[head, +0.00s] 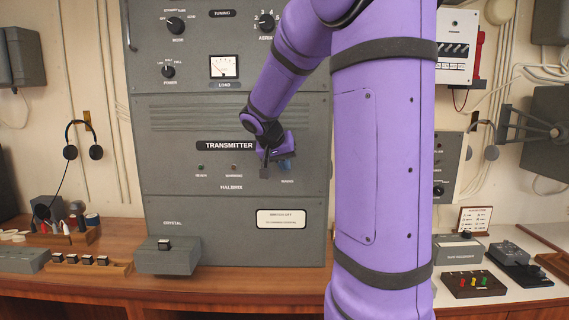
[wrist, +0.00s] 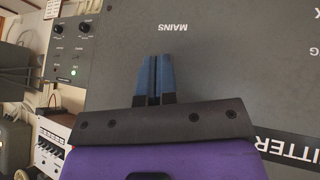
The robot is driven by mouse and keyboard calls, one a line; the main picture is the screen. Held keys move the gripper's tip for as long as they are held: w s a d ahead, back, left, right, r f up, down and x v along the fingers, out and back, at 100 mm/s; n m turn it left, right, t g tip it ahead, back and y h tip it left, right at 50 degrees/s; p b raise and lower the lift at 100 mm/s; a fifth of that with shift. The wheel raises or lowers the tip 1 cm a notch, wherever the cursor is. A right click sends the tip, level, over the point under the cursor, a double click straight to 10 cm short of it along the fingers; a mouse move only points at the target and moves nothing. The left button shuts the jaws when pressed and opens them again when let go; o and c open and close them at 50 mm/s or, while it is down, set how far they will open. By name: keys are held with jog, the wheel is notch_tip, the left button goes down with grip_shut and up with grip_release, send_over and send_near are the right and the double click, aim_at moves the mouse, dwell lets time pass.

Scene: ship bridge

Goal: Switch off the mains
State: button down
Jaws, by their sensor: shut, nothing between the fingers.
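The grey transmitter cabinet (head: 180,215) stands in the middle of the head view, with a black TRANSMITTER nameplate (head: 229,146). The MAINS label (head: 287,182) is at the right of its lamp row, and it also shows upside down in the wrist view (wrist: 172,27). No mains switch can be made out; the spot above the label is covered by my gripper (head: 287,165). In the wrist view my gripper's blue fingers (wrist: 154,78) are together and empty, in front of the cabinet face, pointing towards the label. Whether they touch anything cannot be told.
Left of the lamp row are the READY lamp (head: 201,167) and a second lamp (head: 234,167). A notice plate (head: 281,218) is below. A crystal box (head: 168,256) stands on the wooden desk (head: 230,285). A white switch box (head: 457,45) hangs at the right.

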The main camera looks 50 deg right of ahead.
jog(key=shift+f, duration=0.1)
jog(key=shift+s+a+f+h, duration=0.25)
jog(key=shift+s+f+h, duration=0.05)
jog(key=shift+f, duration=0.35)
jog(key=shift+t, duration=0.3)
jog(key=shift+r, duration=0.8)
